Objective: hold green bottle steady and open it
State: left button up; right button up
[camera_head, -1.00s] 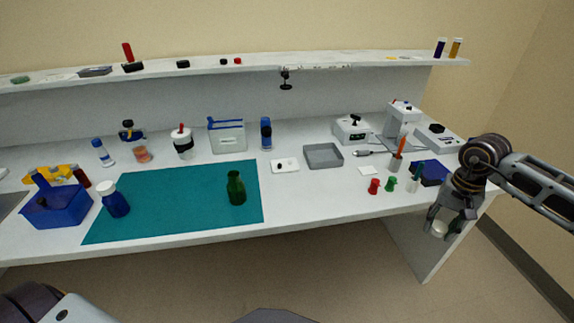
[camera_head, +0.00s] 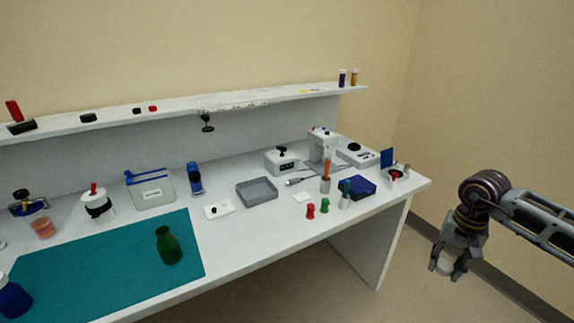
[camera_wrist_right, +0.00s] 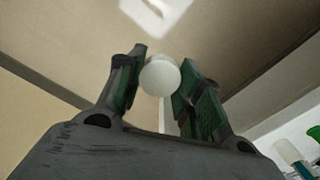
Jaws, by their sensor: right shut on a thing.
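The green bottle (camera_head: 168,246) stands upright on the teal mat (camera_head: 110,262), near its right edge. Its neck looks open at the top, with no cap that I can see. My right gripper (camera_head: 449,268) is off the table's right end, over the floor and well away from the bottle. It is shut on a round white cap (camera_wrist_right: 160,76), which shows between its fingers in the right wrist view. The cap also shows small and pale in the head view (camera_head: 459,267). My left gripper is not in view.
A blue bottle (camera_head: 12,298) stands at the mat's left. A grey tray (camera_head: 257,192), a white dish (camera_head: 219,210), red (camera_head: 310,211) and green (camera_head: 325,205) stoppers and a blue box (camera_head: 357,187) sit right of the mat. A shelf (camera_head: 230,109) runs along the back.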

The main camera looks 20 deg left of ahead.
aim_at(167, 246)
jog(key=z, duration=0.4)
jog(key=j+z, duration=0.15)
jog(key=z, duration=0.3)
jog(key=k+z, duration=0.1)
jog(key=z, duration=0.75)
jog(key=k+j, duration=0.15)
jog(key=u, duration=0.45)
jog(key=k+u, duration=0.1)
jog(key=u, duration=0.35)
jog(key=j+u, duration=0.1)
jog(key=u, duration=0.85)
jog(key=j+u, duration=0.15)
jog(key=u, duration=0.3)
